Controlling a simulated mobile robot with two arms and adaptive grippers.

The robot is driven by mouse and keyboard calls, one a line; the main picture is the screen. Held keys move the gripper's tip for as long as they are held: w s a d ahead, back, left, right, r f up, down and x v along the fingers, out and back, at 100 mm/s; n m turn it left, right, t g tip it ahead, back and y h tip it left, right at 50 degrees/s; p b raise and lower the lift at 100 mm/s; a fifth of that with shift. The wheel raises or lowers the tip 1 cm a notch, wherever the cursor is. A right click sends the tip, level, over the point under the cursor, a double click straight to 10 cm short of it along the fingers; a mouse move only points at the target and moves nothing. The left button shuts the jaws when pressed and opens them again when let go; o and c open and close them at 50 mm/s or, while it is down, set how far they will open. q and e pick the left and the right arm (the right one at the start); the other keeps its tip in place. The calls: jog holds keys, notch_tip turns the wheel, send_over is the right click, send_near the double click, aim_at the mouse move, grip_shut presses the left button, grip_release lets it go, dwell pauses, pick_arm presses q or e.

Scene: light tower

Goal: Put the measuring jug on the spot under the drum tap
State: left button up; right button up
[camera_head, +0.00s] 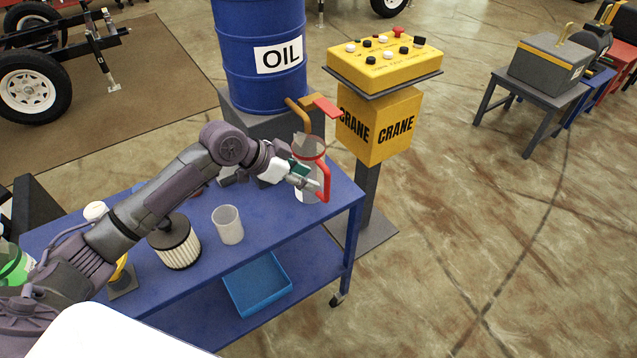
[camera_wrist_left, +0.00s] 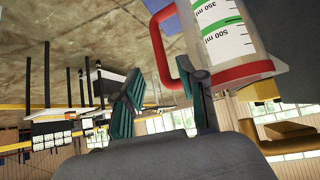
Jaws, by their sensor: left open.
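The measuring jug (camera_head: 309,168) is clear with a red rim and red handle. It looks upright at the right end of the blue cart, just below the drum tap (camera_head: 303,112). I cannot tell whether its base touches the cart top. In the left wrist view its scale and red handle (camera_wrist_left: 163,48) are close at upper right. My left gripper (camera_head: 306,181) is at the jug's handle side. Its fingers (camera_wrist_left: 165,95) are open, apparently one on each side of the handle. The spot under the tap is not visible. My right gripper is out of view.
The blue cart (camera_head: 265,218) also holds a clear beaker (camera_head: 228,225) and a pleated filter (camera_head: 175,243). A blue tray (camera_head: 258,285) is on its lower shelf. The blue oil drum (camera_head: 258,85) stands behind, and the yellow crane post (camera_head: 380,125) is close on the right.

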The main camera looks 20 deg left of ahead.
pick_arm(q)
jog(key=v, duration=0.5)
jog(key=shift+a+r, duration=0.1)
jog(key=shift+r, duration=0.05)
dwell(1.2)
